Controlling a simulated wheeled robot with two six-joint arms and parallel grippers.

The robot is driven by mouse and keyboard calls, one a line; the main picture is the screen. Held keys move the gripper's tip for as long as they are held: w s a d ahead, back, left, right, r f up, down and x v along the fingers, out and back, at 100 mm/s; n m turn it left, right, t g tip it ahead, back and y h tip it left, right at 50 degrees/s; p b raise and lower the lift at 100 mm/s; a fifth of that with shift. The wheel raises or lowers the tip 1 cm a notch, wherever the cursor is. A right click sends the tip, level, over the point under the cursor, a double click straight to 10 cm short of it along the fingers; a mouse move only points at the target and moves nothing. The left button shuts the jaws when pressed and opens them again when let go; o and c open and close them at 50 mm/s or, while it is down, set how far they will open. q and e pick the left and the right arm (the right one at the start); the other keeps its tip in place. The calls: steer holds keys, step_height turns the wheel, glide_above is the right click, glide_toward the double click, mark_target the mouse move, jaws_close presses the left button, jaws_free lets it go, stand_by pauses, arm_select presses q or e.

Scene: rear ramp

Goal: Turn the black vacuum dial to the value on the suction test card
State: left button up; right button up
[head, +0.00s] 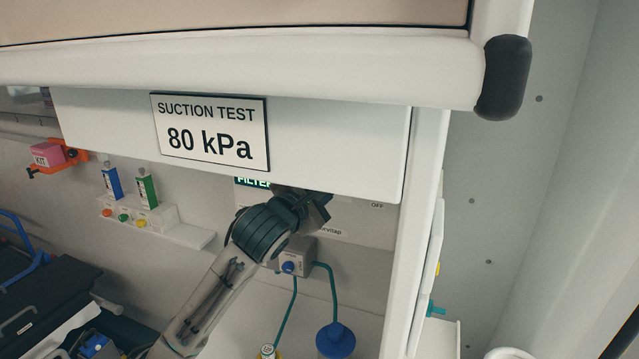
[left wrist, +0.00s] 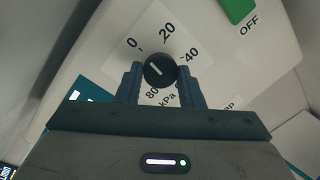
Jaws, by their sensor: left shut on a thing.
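The suction test card (head: 210,132) reads "SUCTION TEST 80 kPa" on the white cabinet front in the head view. The black vacuum dial (left wrist: 160,70) shows in the left wrist view, round, with a white pointer mark toward the upper left, near the 0. The scale around it shows 0, 20, 40 and 80 kPa; any label between 40 and 80 is hidden by a finger. My left gripper (left wrist: 160,78) has one finger on each side of the dial and is shut on it. In the head view my left gripper (head: 312,206) hides the dial. My right gripper is not in view.
A green switch (left wrist: 238,10) marked OFF is close to the dial. The cabinet edge (head: 300,172) hangs just above my left gripper. Below are a grey box with a blue knob (head: 289,267), teal hoses and a blue-topped bottle (head: 336,341).

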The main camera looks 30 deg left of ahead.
arm_select(q)
steer(key=shift+d+n+t+y+p, duration=0.1)
steer(key=shift+n+y+p, duration=1)
steer(key=shift+n, duration=3.55)
steer(key=shift+d+n+t+y+p, duration=0.15)
steer(key=shift+n+p, duration=1.8)
steer(key=shift+n, duration=2.65)
steer(key=shift+n+t+y+p, duration=0.1)
steer(key=shift+n+y+p, duration=1)
steer(key=shift+n, duration=3.55)
steer(key=shift+r+h+p, duration=0.1)
steer(key=shift+h+p, duration=0.35)
steer(key=shift+p, duration=0.05)
